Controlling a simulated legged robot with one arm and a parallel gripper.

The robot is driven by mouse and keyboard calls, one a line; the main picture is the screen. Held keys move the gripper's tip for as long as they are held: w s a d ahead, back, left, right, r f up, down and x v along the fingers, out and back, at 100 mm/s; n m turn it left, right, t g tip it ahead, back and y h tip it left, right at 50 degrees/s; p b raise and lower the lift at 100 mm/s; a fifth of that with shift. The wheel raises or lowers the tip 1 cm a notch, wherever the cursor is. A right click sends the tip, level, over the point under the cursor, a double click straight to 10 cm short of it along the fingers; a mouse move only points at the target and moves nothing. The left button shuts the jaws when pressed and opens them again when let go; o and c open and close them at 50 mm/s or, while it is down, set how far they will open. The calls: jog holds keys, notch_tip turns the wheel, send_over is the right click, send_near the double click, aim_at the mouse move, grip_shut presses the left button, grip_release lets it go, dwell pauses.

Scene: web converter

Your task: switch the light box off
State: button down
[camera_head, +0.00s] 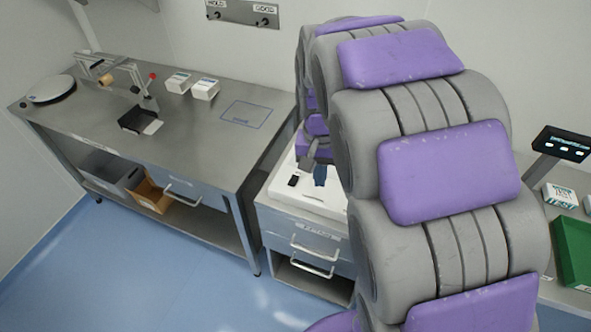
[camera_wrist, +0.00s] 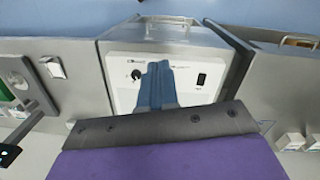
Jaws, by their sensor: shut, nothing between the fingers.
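The light box (camera_head: 285,197) is a white flat-topped panel on the grey drawer cabinet in the middle. In the wrist view the light box (camera_wrist: 182,102) has a black rocker switch (camera_wrist: 201,80) to the right and a black round knob (camera_wrist: 136,74) to the left. The switch also shows as a small dark spot (camera_head: 293,181) in the head view. My gripper (camera_head: 320,184) has blue fingers, shut and empty, over the panel between knob and switch. It also shows in the wrist view (camera_wrist: 158,68). Contact and whether the panel is lit cannot be told.
A steel bench (camera_head: 195,135) stands on the left with white boxes (camera_head: 205,89), a black tray (camera_head: 137,120) and a red-knobbed clamp (camera_head: 150,90). To the right are a small display (camera_head: 562,143) and a green bin (camera_head: 574,250). My arm hides much of the cabinet.

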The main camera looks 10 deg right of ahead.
jog(key=w+f+m, duration=0.1)
jog(key=w+f, duration=0.2)
jog(key=w, duration=0.7)
jog(key=w+f+m+p, duration=0.1)
jog(key=w+f, duration=0.3)
jog(key=w, duration=0.5)
jog(key=shift+w+a+f+m+t, duration=0.2)
jog(key=shift+w+a+m+t, duration=0.1)
jog(key=shift+w+t, duration=0.1)
